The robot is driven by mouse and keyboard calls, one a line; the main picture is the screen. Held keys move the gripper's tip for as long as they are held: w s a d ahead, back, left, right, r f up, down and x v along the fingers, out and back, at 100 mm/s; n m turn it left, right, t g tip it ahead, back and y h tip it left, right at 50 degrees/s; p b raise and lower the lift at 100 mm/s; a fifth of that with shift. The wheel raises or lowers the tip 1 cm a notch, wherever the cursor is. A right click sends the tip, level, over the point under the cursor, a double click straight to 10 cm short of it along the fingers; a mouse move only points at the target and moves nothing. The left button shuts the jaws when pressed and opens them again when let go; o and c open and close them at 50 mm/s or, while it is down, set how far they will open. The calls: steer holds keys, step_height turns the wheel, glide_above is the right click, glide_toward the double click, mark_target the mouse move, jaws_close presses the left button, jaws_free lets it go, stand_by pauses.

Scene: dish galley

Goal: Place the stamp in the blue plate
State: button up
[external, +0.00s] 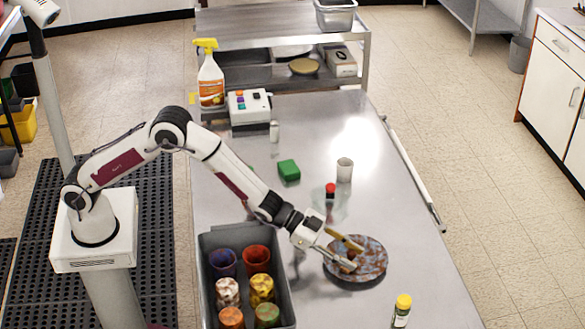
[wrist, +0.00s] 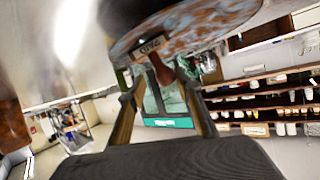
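The plate (external: 372,272), mottled blue and rusty brown, lies on the steel table right of the grey bin. It also fills the top of the wrist view (wrist: 205,22). The stamp (external: 347,264) has a brown wooden handle and a pale lettered block, seen in the wrist view (wrist: 158,66) against the plate. It appears to be at the plate's surface, though contact is hard to tell. My gripper (external: 343,252) is low over the plate. In the wrist view its fingers (wrist: 158,88) are spread to either side of the handle, with a gap showing.
A grey bin (external: 290,300) with several colourful cups stands left of the plate. A yellow-capped bottle (external: 401,312) is at front right. A red-topped item (external: 330,190), white cup (external: 344,171) and green block (external: 289,170) stand behind.

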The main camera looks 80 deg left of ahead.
steer(key=shift+r, duration=0.1)
steer(key=shift+r, duration=0.45)
steer(key=shift+s+a+r, duration=0.1)
steer(key=shift+s+r, duration=0.05)
steer(key=v, duration=1.1)
steer(key=shift+s+a, duration=0.15)
steer(key=shift+s, duration=0.05)
steer(key=shift+r, duration=0.2)
stand_by(0.4)
